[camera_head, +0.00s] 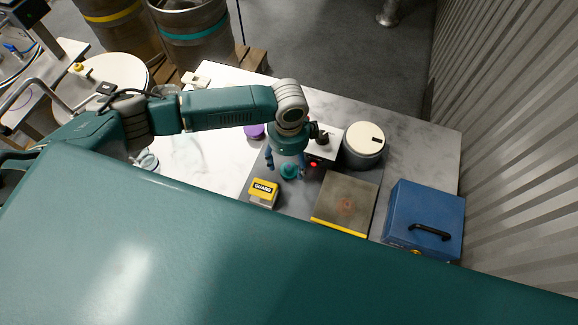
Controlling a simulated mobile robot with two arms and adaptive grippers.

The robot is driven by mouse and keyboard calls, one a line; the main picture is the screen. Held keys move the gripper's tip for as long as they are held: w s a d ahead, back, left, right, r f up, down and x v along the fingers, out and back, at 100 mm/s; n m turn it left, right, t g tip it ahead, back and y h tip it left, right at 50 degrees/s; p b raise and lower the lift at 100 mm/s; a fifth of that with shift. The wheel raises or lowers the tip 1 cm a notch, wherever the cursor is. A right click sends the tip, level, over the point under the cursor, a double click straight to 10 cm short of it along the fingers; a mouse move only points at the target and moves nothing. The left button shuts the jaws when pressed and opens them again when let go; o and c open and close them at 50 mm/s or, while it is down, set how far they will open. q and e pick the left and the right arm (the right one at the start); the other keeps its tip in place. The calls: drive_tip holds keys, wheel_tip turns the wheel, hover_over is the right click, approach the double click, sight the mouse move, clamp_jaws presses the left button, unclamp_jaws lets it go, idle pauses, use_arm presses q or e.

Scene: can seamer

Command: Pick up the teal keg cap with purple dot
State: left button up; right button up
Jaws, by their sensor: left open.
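A small round teal cap (289,172) lies on the dark grey mat, at the fingertips of my left gripper. I cannot make out a purple dot on it at this size. My left gripper (285,166) points down from the end of the teal arm and is open. Its fingers show on either side of the cap, and the gripper body partly covers the area behind it. I cannot tell whether the fingers touch the cap. My right gripper is not in view.
A yellow GUARD block (263,193) stands close in front of the gripper. A machine with a red button (321,148) and a cream-topped cylinder (364,143) stand behind right. A metal plate (346,202) and blue toolbox (427,217) lie right. A purple item (254,132) is behind left.

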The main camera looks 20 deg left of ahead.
use_arm(q)
wheel_tip(320, 180, down, 3)
drive_tip(key=shift+r, duration=0.15)
drive_tip(key=shift+c, duration=1)
drive_tip(key=c, duration=0.8)
drive_tip(key=shift+c, duration=0.2)
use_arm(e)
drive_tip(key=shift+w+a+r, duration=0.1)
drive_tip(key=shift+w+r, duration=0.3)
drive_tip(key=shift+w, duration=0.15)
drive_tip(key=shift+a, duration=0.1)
